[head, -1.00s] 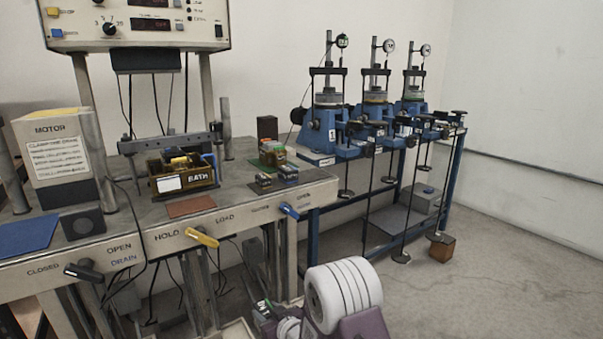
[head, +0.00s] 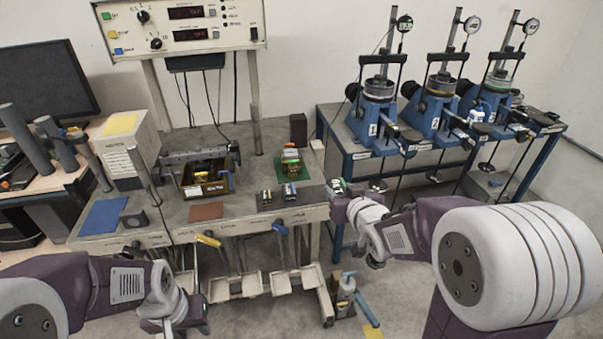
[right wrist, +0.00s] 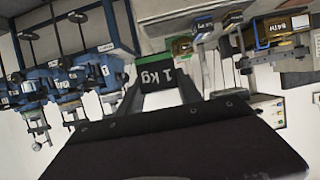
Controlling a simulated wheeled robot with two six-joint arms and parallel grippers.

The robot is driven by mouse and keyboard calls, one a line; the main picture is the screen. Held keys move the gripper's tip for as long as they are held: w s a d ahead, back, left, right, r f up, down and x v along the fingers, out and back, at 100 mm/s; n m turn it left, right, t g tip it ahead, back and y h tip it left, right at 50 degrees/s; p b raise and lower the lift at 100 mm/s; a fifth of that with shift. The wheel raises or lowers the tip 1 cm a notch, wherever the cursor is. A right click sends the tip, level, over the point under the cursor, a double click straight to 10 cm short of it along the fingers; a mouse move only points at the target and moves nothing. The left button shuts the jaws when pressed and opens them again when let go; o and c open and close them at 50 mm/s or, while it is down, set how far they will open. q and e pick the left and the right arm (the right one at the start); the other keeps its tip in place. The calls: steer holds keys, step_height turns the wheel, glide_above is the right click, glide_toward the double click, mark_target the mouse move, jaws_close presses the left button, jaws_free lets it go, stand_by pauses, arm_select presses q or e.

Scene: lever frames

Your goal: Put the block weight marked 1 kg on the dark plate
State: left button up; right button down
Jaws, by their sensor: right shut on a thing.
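The block weight marked 1 kg (right wrist: 158,76) is dark with white lettering and a green edge. It sits between the two fingers of my right gripper (head: 338,189), which is shut on it. In the head view this gripper is just right of the bench's right end; the block is too small there to make out clearly. My left gripper (head: 195,318) is low at the front left, before the bench; its fingers are too unclear to judge. I cannot tell for sure which surface is the dark plate.
The bench (head: 240,208) carries a box marked BATH (head: 205,188), two small blocks (head: 278,197) and a stack on a green mat (head: 305,169). Blue lever frames (head: 372,118) stand on a blue table at right. Coloured levers (head: 208,240) jut from the bench front.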

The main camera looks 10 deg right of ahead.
mark_target(338, 188)
step_height(338, 188, up, 3)
steer(key=shift+a+r+p, duration=0.15)
steer(key=shift+r+p, duration=0.05)
steer(key=shift+p, duration=0.2)
steer(key=shift+a+r, duration=0.25)
steer(key=shift+w+d+f, duration=0.25)
steer(key=shift+w+f, duration=0.05)
steer(key=shift+f, duration=0.1)
steer(key=x, duration=0.4)
steer(key=a+f+x, duration=0.1)
steer(key=x, duration=0.3)
steer(key=s+a+x, duration=0.1)
steer(key=x, duration=0.3)
steer(key=shift+w+a+f, duration=0.15)
steer(key=shift+w+f, duration=0.3)
steer(key=shift+f, duration=0.1)
step_height(338, 188, down, 3)
steer(key=shift+f, duration=0.55)
